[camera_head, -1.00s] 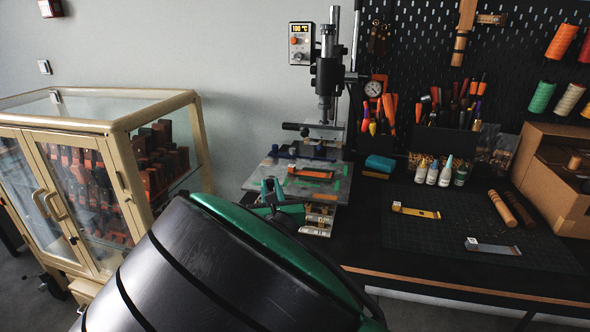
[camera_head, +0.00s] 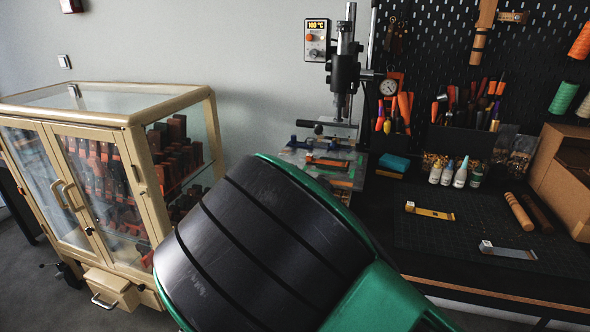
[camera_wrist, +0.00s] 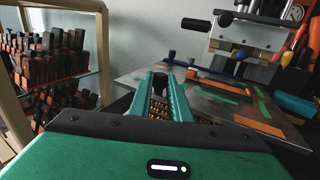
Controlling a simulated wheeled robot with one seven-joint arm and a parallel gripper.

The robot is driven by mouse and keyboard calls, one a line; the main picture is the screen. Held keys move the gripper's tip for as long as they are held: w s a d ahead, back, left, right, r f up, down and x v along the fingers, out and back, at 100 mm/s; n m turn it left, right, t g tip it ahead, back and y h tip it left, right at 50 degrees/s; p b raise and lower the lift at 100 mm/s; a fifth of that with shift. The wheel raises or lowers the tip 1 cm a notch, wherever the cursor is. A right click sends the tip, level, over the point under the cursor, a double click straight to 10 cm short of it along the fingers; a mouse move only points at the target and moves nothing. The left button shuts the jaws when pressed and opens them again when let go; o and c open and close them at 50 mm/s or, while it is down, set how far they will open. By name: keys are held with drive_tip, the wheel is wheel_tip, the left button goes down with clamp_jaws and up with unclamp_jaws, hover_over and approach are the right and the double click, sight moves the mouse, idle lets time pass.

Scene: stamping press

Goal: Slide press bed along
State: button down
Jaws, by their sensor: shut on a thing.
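The press bed (camera_head: 347,184) is a flat grey plate with orange and green pieces on it. It lies under the stamping press (camera_head: 343,75), and my arm hides its near part in the head view. In the wrist view the bed (camera_wrist: 150,74) spreads out ahead and to the right, with the press head (camera_wrist: 245,38) above its far side. My gripper (camera_wrist: 160,84) is at the bed's near left edge, its teal fingers close together. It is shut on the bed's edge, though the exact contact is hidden. In the head view my arm covers the gripper.
A glass cabinet (camera_head: 125,115) with stamp blocks stands close on the left. The dark bench with a cutting mat (camera_head: 470,235) is at the right, holding small tools. A blue block (camera_head: 394,162) and a row of bottles (camera_head: 447,173) are beside the press.

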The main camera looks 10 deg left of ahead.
drive_tip(key=shift+w+d, duration=0.15)
drive_tip(key=shift+w, duration=0.85)
drive_tip(key=shift+w+d, duration=0.1)
drive_tip(key=shift+w, duration=0.85)
drive_tip(key=c, duration=1.6)
unclamp_jaws()
drive_tip(key=shift+o, duration=0.2)
